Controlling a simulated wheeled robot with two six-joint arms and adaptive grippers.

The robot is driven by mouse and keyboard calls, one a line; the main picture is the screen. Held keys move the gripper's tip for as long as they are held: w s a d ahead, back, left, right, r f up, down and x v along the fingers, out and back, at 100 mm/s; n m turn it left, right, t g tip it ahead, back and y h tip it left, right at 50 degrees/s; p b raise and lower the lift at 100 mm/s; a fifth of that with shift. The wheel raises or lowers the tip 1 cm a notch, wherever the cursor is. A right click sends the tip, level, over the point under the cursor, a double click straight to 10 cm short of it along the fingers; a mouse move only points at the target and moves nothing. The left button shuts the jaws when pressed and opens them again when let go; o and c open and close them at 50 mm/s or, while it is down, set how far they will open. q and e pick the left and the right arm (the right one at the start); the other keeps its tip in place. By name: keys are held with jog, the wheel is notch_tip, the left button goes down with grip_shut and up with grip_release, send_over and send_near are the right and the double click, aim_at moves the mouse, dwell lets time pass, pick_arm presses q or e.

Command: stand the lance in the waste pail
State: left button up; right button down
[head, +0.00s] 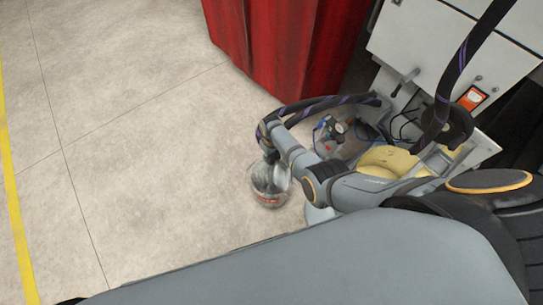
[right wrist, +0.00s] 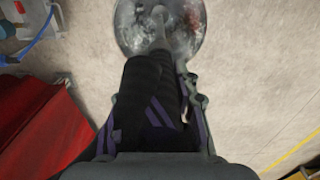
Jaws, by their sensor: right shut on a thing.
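The waste pail (head: 268,197) is a round, shiny, see-through or metallic vessel with a reddish mark, standing on the floor left of my right arm. In the right wrist view the pail (right wrist: 130,30) is at the top, seen from above, with pale and reddish bits inside. My right gripper (head: 271,156) is over the pail, pointing down, shut on the lance. A pale length, seemingly the lance (right wrist: 158,28), reaches over the pail's mouth in the right wrist view. Its lower end is unclear, and I cannot tell whether it touches the pail's bottom. My left gripper is out of view.
A red ribbed curtain or bin (head: 265,45) stands behind the pail. A pale machine cabinet (head: 425,45) with an orange switch is at the upper right. Blue and red fittings (head: 330,130) lie behind my right arm. The concrete floor (head: 140,150) to the left is clear, with a yellow line.

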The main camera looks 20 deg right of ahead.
jog(key=shift+f, duration=0.2)
jog(key=c, duration=0.9)
grip_release()
jog(key=shift+r, duration=0.1)
jog(key=shift+c, duration=0.2)
notch_tip(320, 180, up, 12)
